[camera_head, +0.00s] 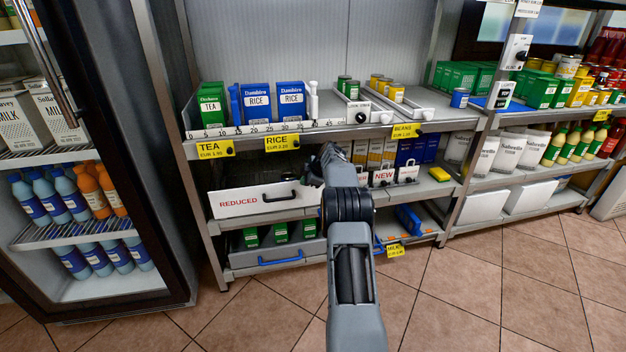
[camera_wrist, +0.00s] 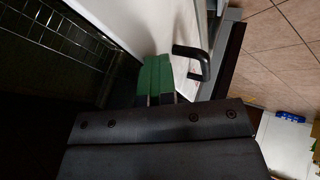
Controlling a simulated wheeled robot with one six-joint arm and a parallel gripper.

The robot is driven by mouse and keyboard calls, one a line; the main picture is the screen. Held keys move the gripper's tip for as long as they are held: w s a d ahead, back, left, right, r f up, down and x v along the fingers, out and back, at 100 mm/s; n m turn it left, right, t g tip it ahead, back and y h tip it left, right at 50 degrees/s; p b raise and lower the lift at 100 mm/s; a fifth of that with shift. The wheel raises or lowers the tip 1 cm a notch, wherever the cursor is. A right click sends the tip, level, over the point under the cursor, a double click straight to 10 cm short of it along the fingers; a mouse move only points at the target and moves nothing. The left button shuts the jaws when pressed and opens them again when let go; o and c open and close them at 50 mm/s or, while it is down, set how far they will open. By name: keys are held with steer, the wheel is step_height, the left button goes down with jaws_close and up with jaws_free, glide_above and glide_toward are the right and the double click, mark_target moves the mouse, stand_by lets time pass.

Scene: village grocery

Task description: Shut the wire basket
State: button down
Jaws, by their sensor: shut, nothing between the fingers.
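The wire basket has a white front panel marked REDUCED (camera_head: 240,203) with a black handle. It sits at the left of the middle shelf, and its front appears to stand out from the shelf. In the wrist view its white panel (camera_wrist: 175,28) and black handle (camera_wrist: 204,64) show close up, with wire mesh (camera_wrist: 60,35) at the upper left. My gripper (camera_wrist: 153,76) shows green fingers held together and empty, beside the white panel and just left of the handle. Whether they touch the panel I cannot tell. In the head view my arm hides the fingertips and the panel's right end.
The shelf above holds tea and rice boxes (camera_head: 257,103). Below is a tray with a blue handle (camera_head: 280,257) and green boxes. A fridge (camera_head: 165,200) stands at the left. The tiled floor (camera_head: 470,290) is clear.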

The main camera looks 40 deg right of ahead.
steer(key=shift+s+a+f+b, duration=0.1)
steer(key=shift+s+b, duration=0.1)
steer(key=shift+b, duration=0.3)
steer(key=s+r, duration=0.8)
steer(key=s, duration=0.1)
steer(key=shift+d+r+p, duration=0.15)
steer(key=shift+d+p, duration=0.05)
steer(key=shift+p, duration=0.1)
